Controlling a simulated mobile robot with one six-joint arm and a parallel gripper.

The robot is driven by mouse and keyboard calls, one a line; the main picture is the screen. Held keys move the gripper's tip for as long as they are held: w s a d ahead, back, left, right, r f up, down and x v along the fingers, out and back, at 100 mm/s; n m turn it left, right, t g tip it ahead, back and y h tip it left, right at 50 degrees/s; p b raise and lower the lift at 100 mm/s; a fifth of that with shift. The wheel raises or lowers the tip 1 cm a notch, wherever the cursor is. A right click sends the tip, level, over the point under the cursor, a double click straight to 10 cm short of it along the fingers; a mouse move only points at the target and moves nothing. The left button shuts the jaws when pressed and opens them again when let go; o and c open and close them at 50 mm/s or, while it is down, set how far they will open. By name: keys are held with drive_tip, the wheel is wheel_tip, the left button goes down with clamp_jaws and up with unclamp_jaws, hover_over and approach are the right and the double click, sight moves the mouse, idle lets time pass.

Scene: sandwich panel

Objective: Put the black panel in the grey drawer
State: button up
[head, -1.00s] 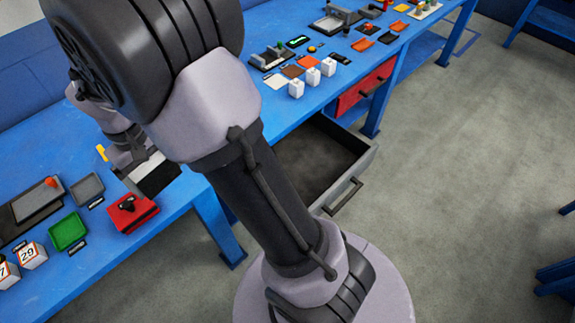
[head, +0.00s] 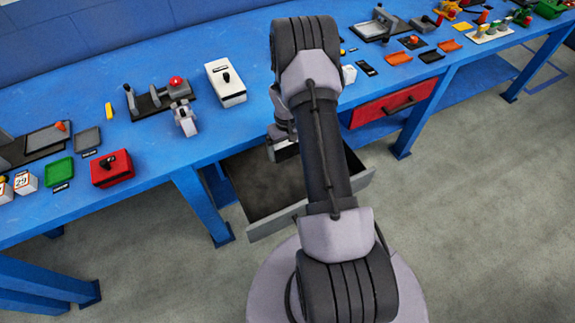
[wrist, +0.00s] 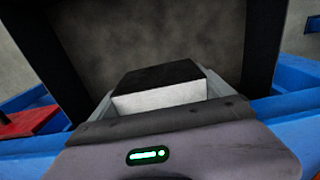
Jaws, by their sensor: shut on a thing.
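The grey drawer (head: 275,222) is pulled open below the blue table, and its dark floor is bare where I see it. My gripper (head: 282,150) is over the table-side end of the drawer; my arm hides much of it in the head view. In the wrist view, my gripper (wrist: 157,101) is shut on the black panel (wrist: 157,76), a black-topped piece with a pale near face. The drawer floor (wrist: 150,35) shows beyond and below the panel. How high the panel is above the drawer, I cannot tell.
The blue table (head: 150,170) carries a red box (head: 112,168), a white box (head: 226,84), a green tray (head: 60,171) and a grey fixture with a red knob (head: 176,82). A shut red drawer (head: 395,101) is right of the open drawer.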

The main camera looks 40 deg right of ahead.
sight(289, 171)
drive_tip(key=f+b, duration=0.1)
drive_tip(key=f, duration=0.2)
drive_tip(key=f+b, duration=0.1)
drive_tip(key=f, duration=0.3)
drive_tip(key=d+f+b, duration=0.1)
drive_tip(key=f+b, duration=0.1)
drive_tip(key=f, duration=0.2)
drive_tip(key=shift+s, duration=0.35)
drive_tip(key=shift+f, duration=0.1)
